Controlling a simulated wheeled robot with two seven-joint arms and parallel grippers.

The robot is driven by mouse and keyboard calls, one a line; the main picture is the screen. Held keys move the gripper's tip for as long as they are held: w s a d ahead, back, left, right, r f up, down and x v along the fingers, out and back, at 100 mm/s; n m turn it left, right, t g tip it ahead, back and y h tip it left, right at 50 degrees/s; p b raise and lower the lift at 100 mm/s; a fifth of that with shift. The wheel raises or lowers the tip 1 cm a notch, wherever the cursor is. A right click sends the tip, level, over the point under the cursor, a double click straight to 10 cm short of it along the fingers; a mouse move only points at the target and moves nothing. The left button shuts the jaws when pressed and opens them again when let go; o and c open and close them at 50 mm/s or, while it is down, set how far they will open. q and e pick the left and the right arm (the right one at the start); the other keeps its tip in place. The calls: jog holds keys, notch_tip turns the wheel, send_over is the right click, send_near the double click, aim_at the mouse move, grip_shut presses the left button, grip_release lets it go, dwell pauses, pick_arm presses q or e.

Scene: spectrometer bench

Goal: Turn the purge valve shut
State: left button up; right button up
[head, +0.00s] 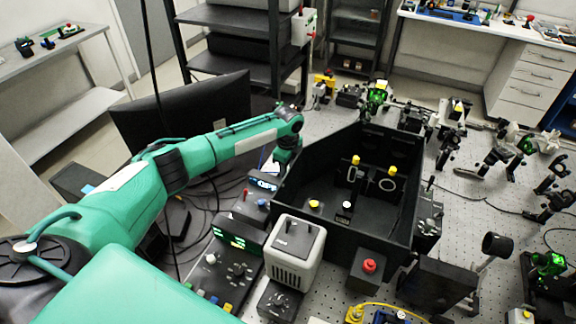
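I cannot single out the purge valve with certainty. A yellow fitting with a red part (325,82) stands at the back of the bench, beyond my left arm's end. My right gripper is not in view.
The black box (335,225) holds yellow-capped optics mounts. A beige unit (293,252) and control boxes (238,232) crowd its left front. A dark monitor (185,112) stands behind my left arm. Several optics posts stand on the perforated bench (455,210) at right.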

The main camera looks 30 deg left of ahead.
pick_arm(q)
grip_shut()
jog(key=shift+r+n+p, duration=0.15)
jog(key=shift+n+p, duration=0.5)
jog(key=shift+n, duration=0.35)
jog(key=shift+n+p, duration=0.45)
jog(key=shift+n, duration=0.75)
grip_release()
